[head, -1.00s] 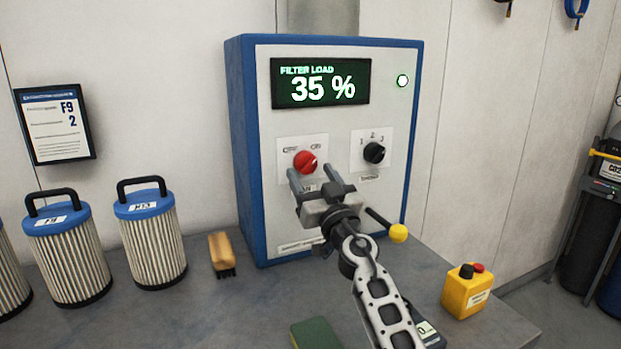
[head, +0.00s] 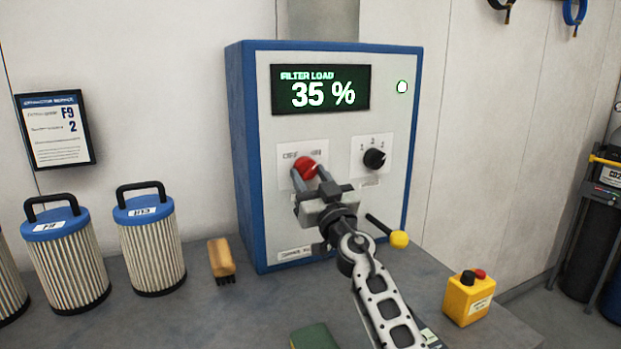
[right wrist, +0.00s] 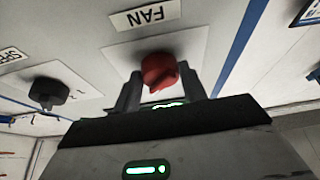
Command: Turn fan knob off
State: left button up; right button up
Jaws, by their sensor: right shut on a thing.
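The red fan knob (head: 305,167) sits on the front panel of the blue and white control cabinet (head: 240,150), on a small white plate. My right gripper (head: 310,182) is at the knob, one finger on each side, shut on it. In the right wrist view the red knob (right wrist: 158,72) shows between the dark fingers, below an upside-down FAN label (right wrist: 143,17). The knob's label in the head view is partly covered and hard to read. The display (head: 320,90) reads FILTER LOAD 35 %. My left gripper is not in view.
A black speed knob (head: 374,158) sits right of the red knob. A yellow-tipped lever (head: 399,239) sticks out low on the cabinet. The bench holds filters (head: 150,245), a brush (head: 221,258), a green pad (head: 314,336) and a yellow button box (head: 468,298).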

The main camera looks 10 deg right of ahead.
jog(key=shift+n, duration=0.3)
jog(key=n+y, duration=0.1)
jog(key=n, duration=0.1)
jog(key=n+g+y+p, duration=0.1)
jog(key=n, duration=0.1)
jog(key=n+y+p, duration=0.1)
jog(key=n, duration=0.2)
jog(key=shift+d+r+g+y, duration=0.2)
jog(key=shift+d+g+y, duration=0.1)
jog(key=shift+g, duration=0.1)
jog(key=n+g, duration=0.1)
jog(key=n, duration=0.1)
jog(key=n+y, duration=0.1)
jog(key=n, duration=0.1)
jog(key=shift+w+d+n+g+y+p, duration=0.1)
jog(key=shift+d+n+g+y+p, duration=0.1)
jog(key=shift+n+g+y+p, duration=0.15)
jog(key=n, duration=0.2)
jog(key=n+g, duration=0.1)
jog(key=n, duration=0.1)
jog(key=n+g, duration=0.1)
jog(key=n, duration=0.1)
jog(key=shift+d+r+g, duration=0.15)
jog(key=shift+r+g, duration=0.1)
jog(key=shift+r+n+g, duration=0.15)
jog(key=shift+n+g, duration=0.45)
jog(key=shift+n, duration=1.05)
jog(key=o, duration=1)
